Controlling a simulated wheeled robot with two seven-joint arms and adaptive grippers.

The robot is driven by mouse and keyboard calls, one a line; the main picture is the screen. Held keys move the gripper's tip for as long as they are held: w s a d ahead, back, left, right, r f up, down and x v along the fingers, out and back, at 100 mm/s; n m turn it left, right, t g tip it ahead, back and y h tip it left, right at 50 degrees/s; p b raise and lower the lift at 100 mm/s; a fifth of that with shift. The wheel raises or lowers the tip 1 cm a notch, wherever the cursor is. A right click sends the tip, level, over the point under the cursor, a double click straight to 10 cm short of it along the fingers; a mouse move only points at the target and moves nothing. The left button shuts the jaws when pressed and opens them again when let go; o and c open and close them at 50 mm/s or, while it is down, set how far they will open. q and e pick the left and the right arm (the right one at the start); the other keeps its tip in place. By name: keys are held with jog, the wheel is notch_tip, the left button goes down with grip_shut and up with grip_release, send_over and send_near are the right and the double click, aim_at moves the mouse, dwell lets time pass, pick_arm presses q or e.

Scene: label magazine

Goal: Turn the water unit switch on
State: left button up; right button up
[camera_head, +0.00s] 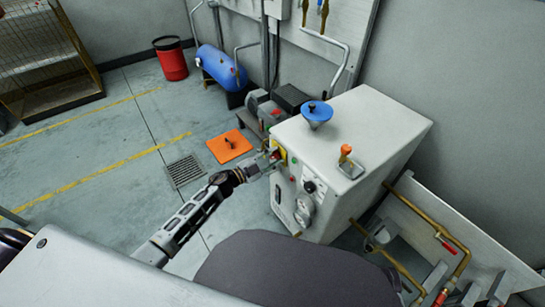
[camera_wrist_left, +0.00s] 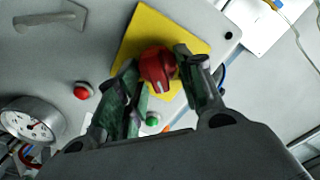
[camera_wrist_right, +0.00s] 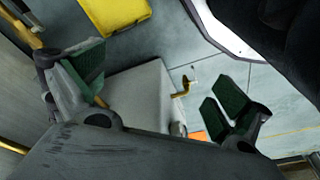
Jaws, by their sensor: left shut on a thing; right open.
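The water unit (camera_head: 350,130) is a pale grey cabinet at the right of centre in the head view. Its switch is a red rotary knob (camera_wrist_left: 157,68) on a yellow plate (camera_wrist_left: 150,25), seen in the left wrist view. The yellow plate also shows at the cabinet's front edge in the head view (camera_head: 281,151). My left gripper (camera_head: 268,160) is at this switch, its fingers on either side of the red knob and shut on it. My right gripper (camera_wrist_right: 165,95) is open and empty, with the floor and a pale box-shaped surface behind it.
A red button (camera_wrist_left: 82,91), a green button (camera_wrist_left: 152,120) and a pressure gauge (camera_wrist_left: 30,122) sit near the switch. A blue funnel-like part (camera_head: 317,113) and an orange-topped lever (camera_head: 346,151) stand on the cabinet. Brass pipes (camera_head: 430,220) run at the right.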

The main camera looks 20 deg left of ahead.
pick_arm(q)
jog(key=m, duration=0.2)
jog(key=shift+f+m, duration=0.1)
jog(key=shift+m, duration=0.3)
jog(key=shift+s+d+f+m+b, duration=0.15)
jog(key=shift+m+b, duration=0.25)
jog(key=shift+m, duration=0.6)
jog(key=m+b, duration=0.1)
jog(key=m, duration=0.1)
jog(key=shift+f+m, duration=0.1)
jog(key=shift+m, duration=0.3)
jog(key=shift+f+m+b, duration=0.1)
jog(key=shift+m+b, duration=0.2)
jog(key=shift+m, duration=0.7)
pick_arm(e)
jog(key=r, duration=0.3)
jog(key=shift+w+a+r+t, duration=0.3)
jog(key=shift+w+a, duration=0.1)
jog(key=shift+f, duration=0.1)
pick_arm(q)
jog(key=o, duration=0.9)
pick_arm(e)
jog(key=shift+s+f, duration=0.1)
jog(key=shift+s, duration=0.1)
